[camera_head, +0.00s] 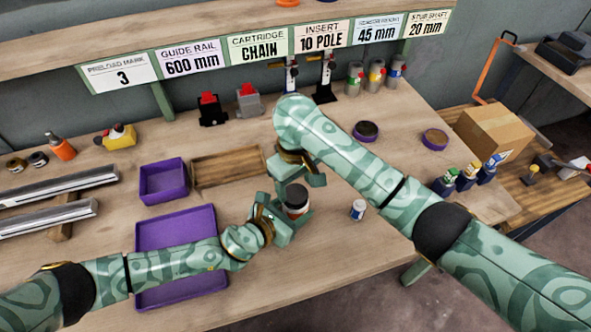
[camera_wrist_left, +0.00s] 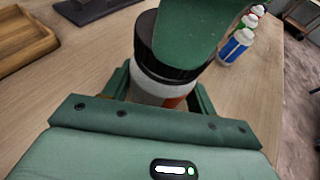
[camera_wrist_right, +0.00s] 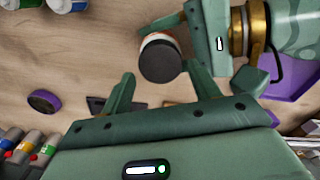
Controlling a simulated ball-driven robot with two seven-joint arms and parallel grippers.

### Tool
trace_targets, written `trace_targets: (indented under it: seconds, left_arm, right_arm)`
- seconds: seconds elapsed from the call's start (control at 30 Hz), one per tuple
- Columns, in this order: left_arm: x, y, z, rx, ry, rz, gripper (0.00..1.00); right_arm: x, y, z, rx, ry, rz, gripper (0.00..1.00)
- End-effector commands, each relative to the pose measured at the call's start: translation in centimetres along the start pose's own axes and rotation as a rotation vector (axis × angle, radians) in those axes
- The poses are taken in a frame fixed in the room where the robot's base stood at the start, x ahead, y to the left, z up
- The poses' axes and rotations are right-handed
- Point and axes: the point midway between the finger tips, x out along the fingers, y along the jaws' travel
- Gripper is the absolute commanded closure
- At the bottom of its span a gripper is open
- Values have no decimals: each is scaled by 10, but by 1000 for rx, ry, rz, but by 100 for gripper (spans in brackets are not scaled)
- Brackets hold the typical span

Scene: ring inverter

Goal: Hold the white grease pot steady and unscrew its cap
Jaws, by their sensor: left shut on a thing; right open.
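The white grease pot (camera_head: 297,206) stands on the bench in the head view, with a dark cap (camera_head: 296,191) on top. My left gripper (camera_head: 288,217) is shut around the pot's body from the left. The left wrist view shows the pot's white and orange body (camera_wrist_left: 152,92) between the fingers, and the black cap (camera_wrist_left: 150,61) partly hidden by a green finger of my right gripper. My right gripper (camera_head: 298,175) is open above the pot, its fingers apart. In the right wrist view the cap (camera_wrist_right: 160,62) lies beyond the open fingertips, apart from them.
A small white bottle (camera_head: 358,210) stands right of the pot. A purple tray (camera_head: 150,219) and purple bin (camera_head: 143,184) lie left, with a wooden tray (camera_head: 228,167) behind. Two purple-rimmed dishes, one at the right (camera_head: 435,138), and several bottles stand farther off. The front bench is fairly clear.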

Motion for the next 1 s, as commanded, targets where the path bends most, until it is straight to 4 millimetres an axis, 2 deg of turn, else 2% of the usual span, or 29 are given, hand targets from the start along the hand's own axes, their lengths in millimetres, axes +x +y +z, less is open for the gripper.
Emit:
trace_targets:
  seconds: [0.2,0.5,0.53,0.63,0.67,0.87,1.0]
  left_arm:
    - [0,0,0,0,0,0,100]
    - [0,0,0,0,0,0,100]
    - [0,0,0,0,0,0,100]
    - [0,0,0,0,0,0,100]
    - [0,0,0,0,0,0,100]
    - [0,0,0,0,0,0,100]
    - [0,0,0,0,0,0,100]
  right_arm:
    - [24,0,0,0,-1,-1,39]
    - [27,0,0,-3,0,0,39]
    - [27,0,0,-3,0,0,44]
    - [27,0,0,-3,1,0,72]
    - [27,0,0,-3,1,1,75]
    - [26,0,0,-22,1,1,76]
    - [26,1,-1,-254,1,2,76]
